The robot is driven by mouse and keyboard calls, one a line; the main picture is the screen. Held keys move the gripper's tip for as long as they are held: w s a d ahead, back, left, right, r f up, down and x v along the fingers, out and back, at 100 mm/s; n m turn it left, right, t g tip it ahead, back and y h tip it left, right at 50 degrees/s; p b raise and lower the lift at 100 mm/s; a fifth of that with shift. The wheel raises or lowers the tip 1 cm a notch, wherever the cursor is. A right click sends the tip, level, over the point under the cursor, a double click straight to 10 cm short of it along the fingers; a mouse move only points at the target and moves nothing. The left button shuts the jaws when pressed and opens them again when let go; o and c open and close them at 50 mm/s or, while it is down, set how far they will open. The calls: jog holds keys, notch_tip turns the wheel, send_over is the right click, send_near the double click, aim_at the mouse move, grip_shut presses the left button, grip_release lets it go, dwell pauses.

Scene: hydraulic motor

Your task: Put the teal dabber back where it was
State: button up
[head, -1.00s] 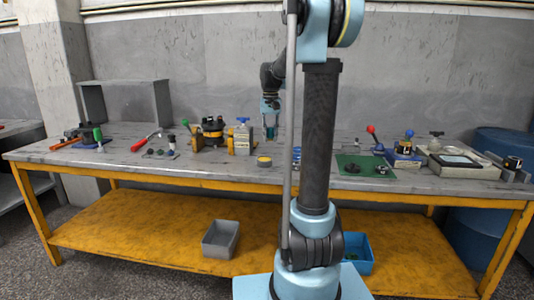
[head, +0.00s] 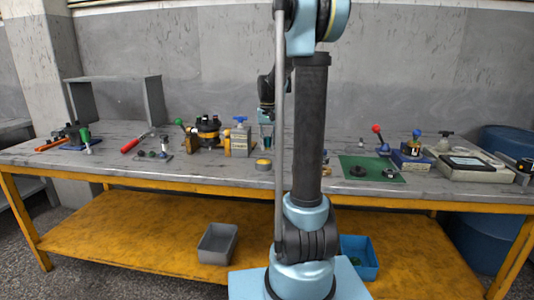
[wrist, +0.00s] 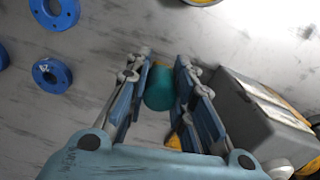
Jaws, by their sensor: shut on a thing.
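The teal dabber (wrist: 160,90) is a short teal cylinder held between the two fingers of my gripper (wrist: 163,62) in the wrist view. Its far end and underside are hidden. In the head view my gripper (head: 267,122) is small, above the back middle of the workbench, left of my arm column. A little teal shows at its tip there. I cannot tell from these views how high the dabber is above the bench top.
The grey workbench (head: 226,172) holds a yellow-topped round part (head: 263,164), a valve block (head: 239,142), a green mat (head: 371,169) and a red-handled tool (head: 131,145). In the wrist view, blue rings (wrist: 51,75) lie left and a grey block (wrist: 262,115) stands close right.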

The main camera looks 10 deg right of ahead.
aim_at(267, 147)
jog(key=shift+f, duration=1.85)
jog(key=shift+f, duration=0.1)
jog(key=o, duration=1)
jog(key=shift+c, duration=0.2)
